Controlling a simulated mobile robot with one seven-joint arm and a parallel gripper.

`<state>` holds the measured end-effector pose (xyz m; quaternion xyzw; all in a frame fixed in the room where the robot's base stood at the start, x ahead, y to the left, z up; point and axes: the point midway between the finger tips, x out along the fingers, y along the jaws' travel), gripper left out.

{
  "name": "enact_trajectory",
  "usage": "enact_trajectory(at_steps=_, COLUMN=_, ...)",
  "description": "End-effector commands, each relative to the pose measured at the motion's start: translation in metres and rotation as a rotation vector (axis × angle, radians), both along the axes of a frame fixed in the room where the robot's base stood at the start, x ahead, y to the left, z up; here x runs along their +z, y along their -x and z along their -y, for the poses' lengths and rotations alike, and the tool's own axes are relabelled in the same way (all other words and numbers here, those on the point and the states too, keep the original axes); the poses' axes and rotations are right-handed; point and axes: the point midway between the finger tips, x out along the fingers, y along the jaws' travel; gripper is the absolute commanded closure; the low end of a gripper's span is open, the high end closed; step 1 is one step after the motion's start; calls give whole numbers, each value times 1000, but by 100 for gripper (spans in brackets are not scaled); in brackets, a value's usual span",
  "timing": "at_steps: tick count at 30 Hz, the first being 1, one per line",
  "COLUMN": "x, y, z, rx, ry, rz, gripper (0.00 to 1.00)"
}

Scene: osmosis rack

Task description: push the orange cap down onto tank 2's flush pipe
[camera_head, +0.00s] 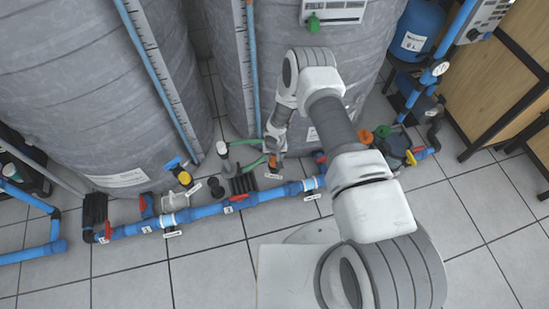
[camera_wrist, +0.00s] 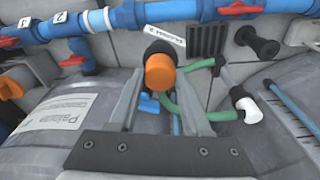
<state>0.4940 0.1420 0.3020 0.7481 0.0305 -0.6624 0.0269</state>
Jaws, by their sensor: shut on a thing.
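The orange cap (camera_wrist: 160,75) is between the fingertips of my gripper (camera_wrist: 160,85), which is shut on it, in the wrist view. A dark round pipe end (camera_wrist: 158,48) shows directly behind the cap, beside a white label reading Flush 2 (camera_wrist: 167,36). The cap and this pipe overlap in the picture; I cannot tell how far the cap sits over it.
A blue pipe run with red-handled valves (camera_head: 228,204) crosses the floor in front of the tanks (camera_head: 95,85). A green hose (camera_wrist: 185,111) and a white-capped pipe (camera_wrist: 249,110) are close to my fingers. Another orange piece (camera_head: 365,136) lies right of my arm.

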Motion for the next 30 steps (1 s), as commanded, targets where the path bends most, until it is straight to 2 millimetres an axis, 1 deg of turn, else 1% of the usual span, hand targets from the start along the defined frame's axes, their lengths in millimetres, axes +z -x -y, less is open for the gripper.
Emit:
enact_trajectory(at_steps=10, x=-8, y=0, z=0, rx=0, ry=0, rz=0, gripper=100)
enact_trajectory(at_steps=11, x=-7, y=0, z=0, rx=0, ry=0, rz=1, gripper=47)
enact_trajectory(at_steps=15, x=-6, y=0, z=0, rx=0, ry=0, rz=0, gripper=21)
enact_trajectory(at_steps=16, x=-6, y=0, z=0, rx=0, ry=0, rz=0, gripper=17)
enact_trajectory(at_steps=25, x=-5, y=0, z=0, rx=0, ry=0, rz=0, gripper=17)
enact_trajectory(at_steps=28, x=3, y=0, z=0, rx=2, ry=0, rz=1, gripper=17)
enact_trajectory(at_steps=30, x=14, y=1, z=0, rx=3, ry=0, rz=2, gripper=17)
